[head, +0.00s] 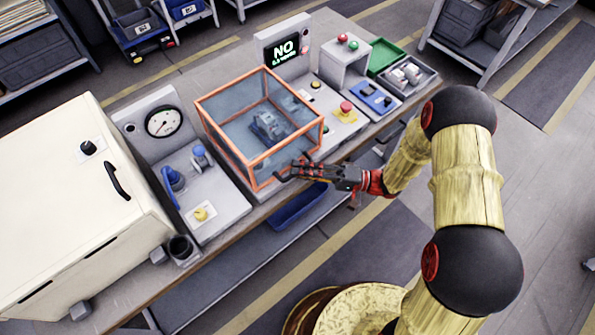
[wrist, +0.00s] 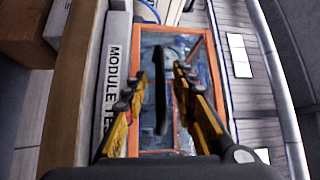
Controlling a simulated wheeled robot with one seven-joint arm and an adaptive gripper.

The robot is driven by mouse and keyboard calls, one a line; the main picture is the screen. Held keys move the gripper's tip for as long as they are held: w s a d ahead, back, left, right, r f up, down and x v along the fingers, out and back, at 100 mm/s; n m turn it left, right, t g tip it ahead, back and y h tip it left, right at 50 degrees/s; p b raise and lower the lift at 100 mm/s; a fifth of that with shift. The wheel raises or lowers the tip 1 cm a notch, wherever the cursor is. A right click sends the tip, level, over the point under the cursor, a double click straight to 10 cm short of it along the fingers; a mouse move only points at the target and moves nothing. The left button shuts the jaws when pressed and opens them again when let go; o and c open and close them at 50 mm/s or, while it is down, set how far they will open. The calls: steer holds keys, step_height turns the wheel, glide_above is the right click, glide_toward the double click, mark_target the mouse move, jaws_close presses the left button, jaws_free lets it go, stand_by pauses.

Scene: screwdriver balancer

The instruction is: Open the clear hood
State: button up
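The clear hood (head: 222,112) is a see-through box with orange edges. It sits closed over a grey part (head: 268,127) on the workbench. My gripper (head: 290,171) is at the hood's front side, low near its front edge. In the wrist view, the orange frame of the hood (wrist: 182,36) lies beyond the fingers. A dark upright bar (wrist: 161,92), which looks like the hood's handle, stands between the two fingers. My gripper (wrist: 160,72) is open, with gaps showing on both sides of the bar. Contact with the bar cannot be seen.
A gauge unit (head: 162,122) with blue valves stands left of the hood, and a large cream cabinet (head: 65,190) further left. A red button (head: 346,106) and trays are on the right. The floor in front has free room.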

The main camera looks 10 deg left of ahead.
steer(key=shift+a+r, duration=0.1)
steer(key=shift+a, duration=0.35)
steer(key=shift+c, duration=0.2)
steer(key=shift+s, duration=0.1)
jaws_close()
stand_by(0.4)
